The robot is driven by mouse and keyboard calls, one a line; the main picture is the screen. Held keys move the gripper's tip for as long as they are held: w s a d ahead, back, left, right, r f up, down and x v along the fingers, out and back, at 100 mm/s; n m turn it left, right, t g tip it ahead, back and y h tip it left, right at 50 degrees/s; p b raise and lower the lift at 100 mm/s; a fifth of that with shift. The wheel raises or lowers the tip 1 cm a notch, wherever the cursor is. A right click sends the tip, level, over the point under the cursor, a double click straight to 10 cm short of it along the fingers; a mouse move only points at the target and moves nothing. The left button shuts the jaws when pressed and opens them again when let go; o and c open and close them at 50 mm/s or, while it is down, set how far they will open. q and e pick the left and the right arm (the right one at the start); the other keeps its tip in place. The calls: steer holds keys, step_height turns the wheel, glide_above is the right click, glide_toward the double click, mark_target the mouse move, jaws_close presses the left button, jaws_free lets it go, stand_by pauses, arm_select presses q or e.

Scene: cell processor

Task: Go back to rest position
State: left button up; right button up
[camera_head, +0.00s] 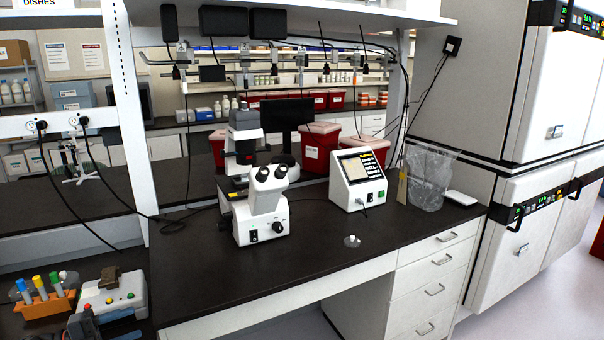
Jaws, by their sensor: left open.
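My left gripper (98,321) shows only in part at the bottom left corner, low in the picture. It is open, and I see nothing held in it. The rest of my left arm is mostly out of the picture. My right gripper is not in view.
An orange rack (44,306) with colour-capped tubes stands at the lower left. The black bench (320,250) holds a white microscope (263,210), a white box with a screen (358,180) and a clear bag (428,177). Its front middle is mostly clear.

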arm_select(q)
steer(key=s+a+f+n+t+y, duration=0.2)
steer(key=f+n+y, duration=0.5)
steer(key=f, duration=0.7)
steer(key=s+a+f+n+t+y, duration=0.15)
steer(key=f+n+y, duration=0.5)
steer(key=f, duration=0.75)
steer(key=s+d+f+n+g+y, duration=0.1)
steer(key=s+d+f+n+g, duration=0.3)
steer(key=f, duration=0.4)
steer(key=s+d+f+n+g+y, duration=0.1)
steer(key=s+d+f+n, duration=0.3)
steer(key=f, duration=0.5)
steer(key=s+d+f+n+g+h, duration=0.1)
steer(key=s+d+f+g, duration=0.3)
steer(key=s+d, duration=0.3)
steer(key=s+d+f+n+g+h, duration=0.1)
steer(key=s+d+f+g, duration=0.3)
steer(key=d, duration=1.2)
steer(key=s+f, duration=0.2)
steer(key=s, duration=0.2)
steer(key=shift+s+d+f, duration=0.15)
steer(key=shift+d+f, duration=0.1)
steer(key=shift+f, duration=0.05)
steer(key=shift+n, duration=0.25)
